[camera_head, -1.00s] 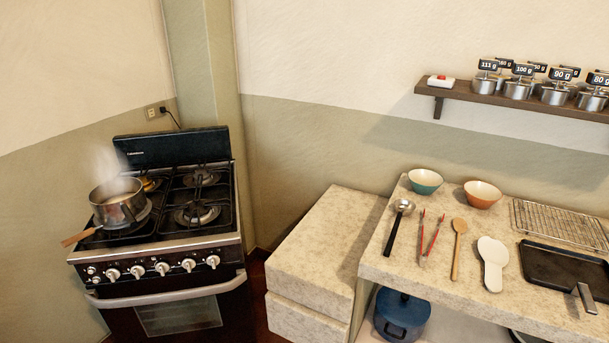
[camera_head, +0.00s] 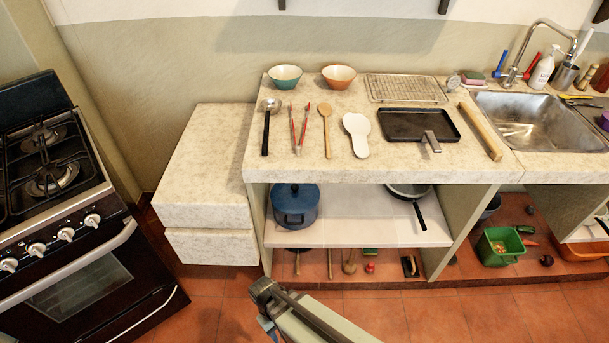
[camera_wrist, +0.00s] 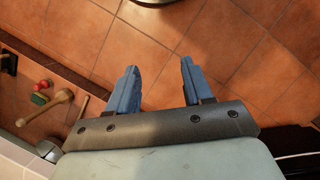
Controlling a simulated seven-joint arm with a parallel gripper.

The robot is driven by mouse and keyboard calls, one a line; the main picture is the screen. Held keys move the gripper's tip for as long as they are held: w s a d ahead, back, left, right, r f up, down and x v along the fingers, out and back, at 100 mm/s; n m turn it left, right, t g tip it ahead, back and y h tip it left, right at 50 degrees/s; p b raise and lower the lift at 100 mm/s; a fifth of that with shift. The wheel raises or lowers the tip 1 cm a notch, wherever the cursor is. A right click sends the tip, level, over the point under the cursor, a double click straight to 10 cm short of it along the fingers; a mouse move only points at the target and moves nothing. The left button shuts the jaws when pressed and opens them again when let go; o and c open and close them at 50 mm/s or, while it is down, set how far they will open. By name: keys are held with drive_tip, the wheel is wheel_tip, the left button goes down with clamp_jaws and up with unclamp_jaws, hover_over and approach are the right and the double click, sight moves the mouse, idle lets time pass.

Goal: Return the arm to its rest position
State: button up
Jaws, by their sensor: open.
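My gripper (camera_wrist: 159,70) shows in the wrist view with its two blue fingers apart and nothing between them. It points down over the terracotta floor (camera_wrist: 225,45). In the head view my pale arm (camera_head: 318,322) reaches in at the bottom edge, in front of the counter and below its lower shelf.
The stone counter (camera_head: 290,172) carries bowls, utensils and a black pan (camera_head: 400,124). A blue pot (camera_head: 294,203) stands on the shelf below. The stove (camera_head: 65,220) is at the left, the sink (camera_head: 540,118) at the right. Open floor lies around my arm.

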drive_tip(key=s+d+f+m+g+y, duration=0.1)
drive_tip(key=s+d+m, duration=0.3)
drive_tip(key=d, duration=0.8)
drive_tip(key=s+d+f+m+g+y, duration=0.1)
drive_tip(key=s+d+f+m+g, duration=0.2)
drive_tip(key=d, duration=0.9)
drive_tip(key=shift+s+d+f+m, duration=0.4)
drive_tip(key=shift+f+m, duration=0.2)
drive_tip(key=shift+f, duration=0.2)
